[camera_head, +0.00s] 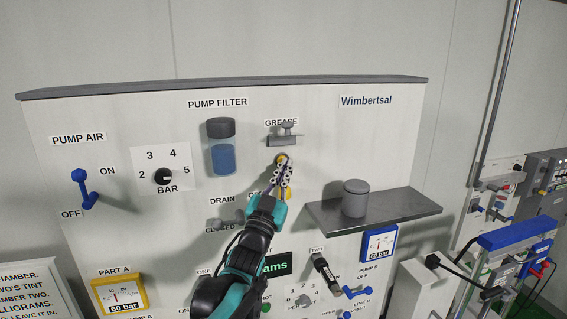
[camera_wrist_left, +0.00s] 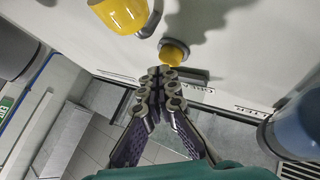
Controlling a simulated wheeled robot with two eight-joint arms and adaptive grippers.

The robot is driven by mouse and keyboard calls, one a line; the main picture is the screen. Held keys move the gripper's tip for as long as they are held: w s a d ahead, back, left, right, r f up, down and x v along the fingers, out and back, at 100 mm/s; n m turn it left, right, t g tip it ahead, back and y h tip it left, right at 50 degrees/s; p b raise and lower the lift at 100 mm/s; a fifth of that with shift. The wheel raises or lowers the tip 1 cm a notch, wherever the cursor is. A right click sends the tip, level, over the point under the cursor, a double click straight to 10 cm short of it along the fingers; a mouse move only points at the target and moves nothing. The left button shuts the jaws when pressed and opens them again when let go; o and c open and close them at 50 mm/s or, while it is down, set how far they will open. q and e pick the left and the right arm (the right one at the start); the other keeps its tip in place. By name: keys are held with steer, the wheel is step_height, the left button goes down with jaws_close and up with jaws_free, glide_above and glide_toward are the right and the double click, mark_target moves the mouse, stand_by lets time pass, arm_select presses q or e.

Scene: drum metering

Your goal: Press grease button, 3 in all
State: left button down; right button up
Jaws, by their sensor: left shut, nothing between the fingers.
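The yellow grease button (camera_head: 282,159) sits on the white panel below the GREASE label (camera_head: 281,122), mostly behind my left gripper (camera_head: 283,170). In the left wrist view, the button (camera_wrist_left: 174,53) shows in a dark collar, just beyond the shut fingertips of my left gripper (camera_wrist_left: 164,78). The fingers hold nothing. I cannot tell whether the tips touch the button or whether it is pushed in. My right gripper is not in view.
A grey bracket (camera_head: 283,140) juts out above the button. The blue pump filter (camera_head: 222,148) is to the left. A shelf (camera_head: 400,205) with a grey jar (camera_head: 355,198) projects at the right. A larger yellow knob (camera_wrist_left: 122,12) shows near the button in the wrist view.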

arm_select(q)
steer(key=shift+s+d, duration=0.1)
steer(key=shift+s, duration=0.3)
steer(key=s, duration=0.1)
steer(key=s+d, duration=0.1)
steer(key=s, duration=0.2)
steer(key=shift+s+d, duration=0.25)
steer(key=shift+s, duration=0.1)
stand_by(1.9)
steer(key=s+m, duration=0.1)
steer(key=m, duration=0.5)
steer(key=s+m, duration=0.1)
steer(key=m, duration=0.6)
steer(key=s+d+m, duration=0.1)
steer(key=m, duration=0.5)
steer(key=shift+s+d+g+h, duration=0.1)
steer(key=shift+s+g+h, duration=0.2)
steer(key=shift+s+g, duration=0.1)
steer(key=shift+w, duration=0.15)
